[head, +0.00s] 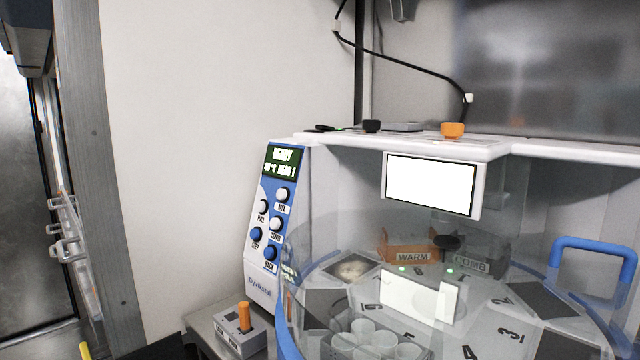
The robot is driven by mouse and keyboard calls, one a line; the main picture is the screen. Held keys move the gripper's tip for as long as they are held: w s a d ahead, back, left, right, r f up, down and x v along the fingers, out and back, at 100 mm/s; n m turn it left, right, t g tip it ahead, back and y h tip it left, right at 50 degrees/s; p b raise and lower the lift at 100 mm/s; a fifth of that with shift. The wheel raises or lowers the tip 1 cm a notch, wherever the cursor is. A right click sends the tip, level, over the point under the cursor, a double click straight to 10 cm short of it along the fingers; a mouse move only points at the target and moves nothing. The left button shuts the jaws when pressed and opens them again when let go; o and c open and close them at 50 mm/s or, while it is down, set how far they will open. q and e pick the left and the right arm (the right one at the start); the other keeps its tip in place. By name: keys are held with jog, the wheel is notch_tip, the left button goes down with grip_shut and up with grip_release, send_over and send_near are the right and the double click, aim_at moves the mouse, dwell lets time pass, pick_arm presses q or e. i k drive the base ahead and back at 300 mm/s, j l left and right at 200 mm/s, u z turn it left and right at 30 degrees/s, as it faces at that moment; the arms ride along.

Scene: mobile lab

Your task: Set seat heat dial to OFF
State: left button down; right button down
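No dial with a readable seat heat label shows in the head view. A small grey box with an upright orange handle (244,317) stands at the lower middle; its markings are too small to read. An orange knob (453,130) sits on the white top ledge. A blue and white control panel (273,215) carries several white and blue round buttons and a lit green display (283,162). Which of these, if any, is the seat heat dial I cannot tell. Neither of my grippers is in view.
A clear round chamber with a blue rim (288,322) fills the lower right, with numbered sectors and several cups inside. A blue handle (594,243) stands at the right. A blank white screen (432,184) hangs under the ledge. A grey post (98,150) stands at left.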

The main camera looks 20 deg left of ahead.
aim_at(452, 131)
jog(key=k+l+u, duration=0.15)
jog(key=l, duration=0.2)
jog(key=l+u, duration=0.15)
jog(key=l, duration=0.2)
jog(key=k+l+u, duration=0.2)
jog(key=l, duration=0.15)
jog(key=k+l+u, duration=0.15)
jog(key=l, duration=0.15)
jog(key=k+l+u, duration=0.1)
jog(key=k, duration=0.25)
jog(key=l, duration=0.1)
